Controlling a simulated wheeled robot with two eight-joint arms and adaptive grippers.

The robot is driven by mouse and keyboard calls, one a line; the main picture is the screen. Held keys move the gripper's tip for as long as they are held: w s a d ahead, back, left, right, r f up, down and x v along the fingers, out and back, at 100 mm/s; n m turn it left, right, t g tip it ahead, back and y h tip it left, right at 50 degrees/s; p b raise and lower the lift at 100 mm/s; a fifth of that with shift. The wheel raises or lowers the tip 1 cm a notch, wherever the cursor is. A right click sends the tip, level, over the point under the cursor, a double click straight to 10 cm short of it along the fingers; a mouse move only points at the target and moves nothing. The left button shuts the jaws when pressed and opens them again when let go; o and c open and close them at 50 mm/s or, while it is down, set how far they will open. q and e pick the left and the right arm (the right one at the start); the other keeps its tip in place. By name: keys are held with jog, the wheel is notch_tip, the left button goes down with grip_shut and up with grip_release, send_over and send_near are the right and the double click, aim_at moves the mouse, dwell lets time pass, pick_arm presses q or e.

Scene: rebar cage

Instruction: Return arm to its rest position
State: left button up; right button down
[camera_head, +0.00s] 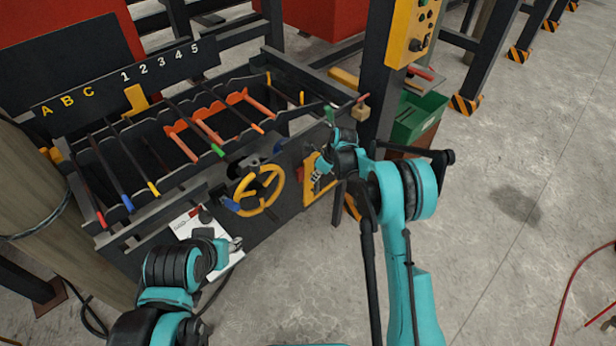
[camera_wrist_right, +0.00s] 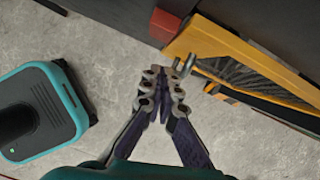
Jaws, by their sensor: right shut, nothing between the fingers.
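My right arm, teal and black, reaches forward in the head view. Its gripper (camera_head: 319,172) is in front of the yellow-framed panel (camera_head: 313,194) on the machine's front. In the right wrist view the right gripper (camera_wrist_right: 166,76) has its fingertips together with nothing between them. The yellow frame (camera_wrist_right: 240,62) is just beyond and to the right of the tips, with a small grey hook (camera_wrist_right: 188,63) close to them. My left gripper (camera_head: 233,246) is low at the left, near a white sheet (camera_head: 200,228); its jaws are too small to judge.
A rack holds several bars with coloured ends, beside a lettered and numbered board (camera_head: 120,78). A yellow handwheel (camera_head: 258,190) is left of my right gripper. A green bin (camera_head: 418,118) and a post with a yellow control box (camera_head: 411,30) stand behind. Floor at right is mostly clear.

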pick_arm(q)
jog(key=shift+p+v, duration=0.75)
jog(key=shift+v, duration=0.1)
jog(key=shift+w+d+r+p, duration=0.1)
jog(key=shift+w+r+p, duration=0.05)
jog(key=shift+r+p, duration=0.45)
jog(key=shift+w+r+p, duration=0.2)
jog(key=shift+r+p, duration=0.35)
jog(key=shift+p, duration=0.05)
pick_arm(e)
jog(key=v, duration=1)
jog(key=shift+s, duration=0.45)
jog(key=s+d+r+n+t+h, duration=0.1)
jog(key=s+d+r+n, duration=0.1)
jog(key=s+r+n, duration=0.45)
jog(key=s+d+r+n+t+h, duration=0.1)
jog(key=s+d+r+n, duration=0.25)
jog(key=s+r, duration=0.45)
jog(key=s+d+n+t, duration=0.1)
jog(key=s+d+n, duration=0.1)
jog(key=s+n, duration=0.5)
jog(key=s+d+r+n+t+h, duration=0.1)
jog(key=s+d+n, duration=0.1)
jog(key=s+n, duration=0.6)
jog(key=s, duration=0.5)
jog(key=shift+d+r+t+h, duration=0.25)
jog(key=shift+t+h, duration=0.05)
